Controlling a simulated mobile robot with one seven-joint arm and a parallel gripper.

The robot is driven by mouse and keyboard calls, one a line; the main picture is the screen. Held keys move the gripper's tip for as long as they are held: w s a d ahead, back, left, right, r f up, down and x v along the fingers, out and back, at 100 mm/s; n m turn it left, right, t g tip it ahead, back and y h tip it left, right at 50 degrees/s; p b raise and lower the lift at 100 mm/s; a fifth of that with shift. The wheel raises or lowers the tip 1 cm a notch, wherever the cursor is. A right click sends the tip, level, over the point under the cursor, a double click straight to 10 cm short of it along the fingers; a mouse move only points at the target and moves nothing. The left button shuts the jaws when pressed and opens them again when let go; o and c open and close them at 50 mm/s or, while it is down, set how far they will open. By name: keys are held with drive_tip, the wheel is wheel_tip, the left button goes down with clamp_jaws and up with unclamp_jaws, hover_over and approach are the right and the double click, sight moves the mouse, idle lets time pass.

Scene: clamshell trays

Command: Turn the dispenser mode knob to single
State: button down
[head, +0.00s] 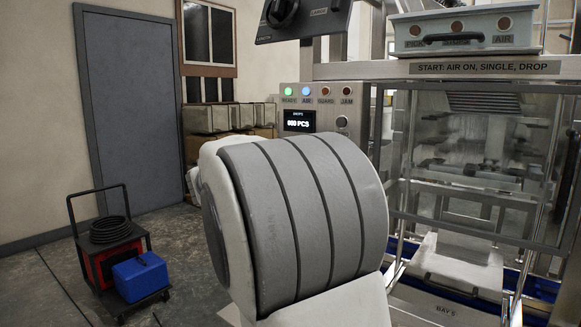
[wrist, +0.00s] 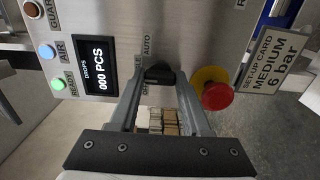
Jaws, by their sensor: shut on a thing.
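The dispenser mode knob (wrist: 160,73) is a small black knob on the steel control panel (wrist: 200,30) in the wrist view. Labels reading OFF and AUTO stand beside it, and a label between them is partly covered. My gripper (wrist: 159,82) has its two fingers on either side of the knob, shut on it. I cannot tell which label the knob points at. In the head view my arm hides the knob and the gripper. The display (wrist: 93,66) reads 000 PCS; it also shows in the head view (head: 298,121).
A red emergency button (wrist: 216,95) on a yellow base sits close right of my gripper. A set-up card (wrist: 276,62) reads MEDIUM 6 bar. The READY lamp (head: 288,91) is green and the AIR lamp (head: 306,91) blue. A sign (head: 485,68) reads START: AIR ON, SINGLE, DROP.

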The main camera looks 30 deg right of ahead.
idle(0.3)
drive_tip(key=shift+c, duration=1.8)
unclamp_jaws()
drive_tip(key=shift+a, duration=0.1)
drive_tip(key=p+v, duration=0.2)
drive_tip(key=v, duration=1.5)
drive_tip(key=shift+s+p, duration=0.15)
drive_tip(key=shift+p, duration=0.15)
